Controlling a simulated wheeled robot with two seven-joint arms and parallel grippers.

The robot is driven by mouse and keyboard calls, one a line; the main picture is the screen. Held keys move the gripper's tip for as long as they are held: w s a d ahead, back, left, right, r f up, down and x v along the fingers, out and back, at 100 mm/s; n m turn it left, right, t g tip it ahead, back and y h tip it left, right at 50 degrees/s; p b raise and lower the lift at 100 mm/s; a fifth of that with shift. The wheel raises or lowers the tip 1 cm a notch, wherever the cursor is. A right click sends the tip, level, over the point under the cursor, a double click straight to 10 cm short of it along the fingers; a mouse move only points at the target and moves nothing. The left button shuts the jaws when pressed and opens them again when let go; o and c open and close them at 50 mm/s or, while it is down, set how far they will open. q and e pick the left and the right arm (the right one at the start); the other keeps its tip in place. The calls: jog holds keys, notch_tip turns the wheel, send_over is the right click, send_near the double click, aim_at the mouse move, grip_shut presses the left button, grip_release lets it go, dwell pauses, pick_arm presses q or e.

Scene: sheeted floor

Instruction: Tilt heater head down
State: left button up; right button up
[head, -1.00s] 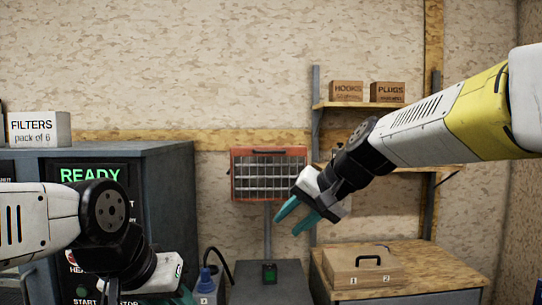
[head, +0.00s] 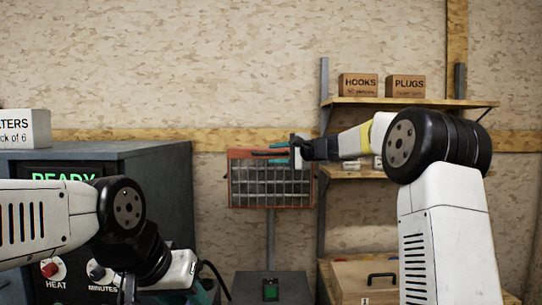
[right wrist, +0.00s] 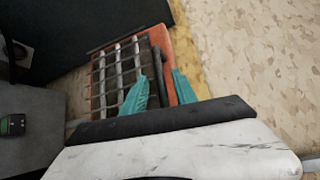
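The heater head (head: 270,192), an orange casing with a wire grille, stands on a grey post (head: 270,240) by the back wall, its grille facing me. My right gripper (head: 270,155) is at its upper edge, coming in from the right. In the right wrist view the heater's orange casing (right wrist: 186,62) and grille (right wrist: 112,75) lie ahead. The two teal fingers (right wrist: 158,88) are apart, with a dark bar (right wrist: 159,62) on the casing showing between them. Whether they touch it, I cannot tell. My left gripper (head: 203,288) is low by the grey cabinet, its fingertips partly cut off.
A grey cabinet (head: 170,190) with a display and knobs stands at the left, a filters box (head: 25,128) on top. Shelves (head: 410,102) with hooks and plugs boxes are right of the heater. A wooden case (head: 355,278) is lower right.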

jog(key=shift+x, duration=1.35)
grip_shut()
dwell(0.4)
